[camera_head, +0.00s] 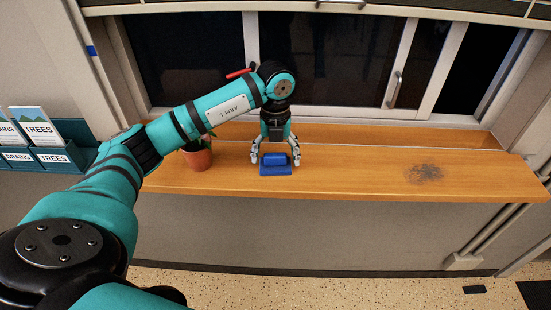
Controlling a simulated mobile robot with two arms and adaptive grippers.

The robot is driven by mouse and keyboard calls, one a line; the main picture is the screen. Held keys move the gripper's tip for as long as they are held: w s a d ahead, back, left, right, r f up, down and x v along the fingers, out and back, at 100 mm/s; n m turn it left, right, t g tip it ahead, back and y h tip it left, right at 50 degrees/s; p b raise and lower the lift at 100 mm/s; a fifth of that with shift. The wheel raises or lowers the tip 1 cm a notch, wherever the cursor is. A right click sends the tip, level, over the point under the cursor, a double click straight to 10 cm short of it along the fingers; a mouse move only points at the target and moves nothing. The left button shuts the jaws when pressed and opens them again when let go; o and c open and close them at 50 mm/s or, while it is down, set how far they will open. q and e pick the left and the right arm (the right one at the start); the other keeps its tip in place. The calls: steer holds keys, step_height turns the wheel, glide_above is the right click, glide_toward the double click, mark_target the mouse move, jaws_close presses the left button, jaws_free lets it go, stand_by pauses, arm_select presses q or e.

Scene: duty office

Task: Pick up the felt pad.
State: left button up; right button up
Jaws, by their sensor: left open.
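The felt pad (275,160) looks like a small blue block with a wider, flat blue base (276,171) below it, on the wooden sill. I cannot tell whether block and base are one piece. My left gripper (276,157) points down over it and is open. One finger shows on each side of the block, apart from it as far as I can see. The gripper hides part of the block's back. My right gripper is out of view.
A potted plant (197,157) stands on the sill left of the gripper, partly behind my arm. A dark smudge (424,173) marks the right part of the otherwise clear sill (350,170). Window panes rise behind. A teal leaflet rack (60,159) is at the far left.

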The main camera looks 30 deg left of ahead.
arm_select(q)
steer(key=shift+s+f, duration=0.1)
steer(key=shift+f, duration=0.25)
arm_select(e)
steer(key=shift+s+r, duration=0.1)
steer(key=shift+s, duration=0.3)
arm_select(q)
steer(key=shift+c, duration=0.4)
steer(key=c, duration=1.2)
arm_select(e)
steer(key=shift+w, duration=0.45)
arm_select(q)
steer(key=shift+r, duration=0.1)
